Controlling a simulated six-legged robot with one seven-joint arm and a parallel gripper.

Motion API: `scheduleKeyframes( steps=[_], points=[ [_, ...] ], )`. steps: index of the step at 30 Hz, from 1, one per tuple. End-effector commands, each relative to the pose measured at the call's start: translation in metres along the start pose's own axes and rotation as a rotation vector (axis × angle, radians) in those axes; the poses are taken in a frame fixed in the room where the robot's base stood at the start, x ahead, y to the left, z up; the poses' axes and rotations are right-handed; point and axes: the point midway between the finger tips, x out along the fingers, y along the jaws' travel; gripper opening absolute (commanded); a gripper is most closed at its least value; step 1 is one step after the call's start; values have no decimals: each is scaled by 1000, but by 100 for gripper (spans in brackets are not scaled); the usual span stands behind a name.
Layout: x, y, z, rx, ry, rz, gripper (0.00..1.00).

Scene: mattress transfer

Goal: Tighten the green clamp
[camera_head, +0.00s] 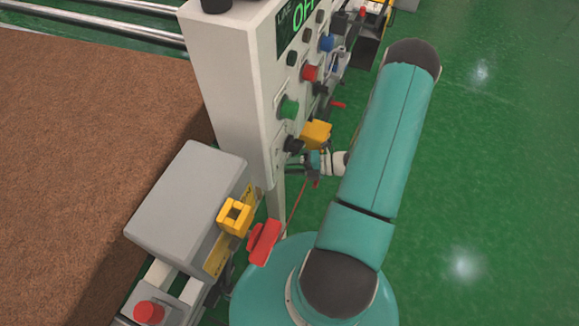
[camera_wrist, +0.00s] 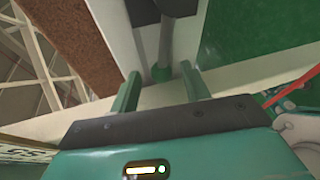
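My gripper (camera_wrist: 160,78) is open in the wrist view, its two green fingers spread apart. A dark grey rod with a dull green lower end (camera_wrist: 162,71) lies between and just ahead of the fingertips; it may be the green clamp. I cannot tell whether the fingers touch it. In the head view my gripper (camera_head: 308,166) is small and partly hidden beside the lower edge of the control panel, below a yellow block (camera_head: 316,134). No green clamp stands out clearly there.
The white control panel (camera_head: 235,85) carries a green button (camera_head: 288,108), a red button (camera_head: 310,73) and several others. A grey box (camera_head: 188,205) with a yellow handle (camera_head: 234,217) and a red handle (camera_head: 263,242) stand nearby. A brown mattress (camera_head: 90,150) fills the left. Green floor at right is clear.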

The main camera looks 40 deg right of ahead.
Motion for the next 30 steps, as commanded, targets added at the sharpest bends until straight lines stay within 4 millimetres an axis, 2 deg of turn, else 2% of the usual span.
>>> scheduleKeyframes(
  steps=[5,8,21,25,30],
  points=[
    [-3,0,0,0,-1,-1,46],
    [-14,-1,1,-1,-3,-3,46],
    [-106,0,1,-1,-2,-2,46],
    [-126,0,0,-1,-1,-1,46],
    [-138,0,0,-1,0,0,46]
  ],
)
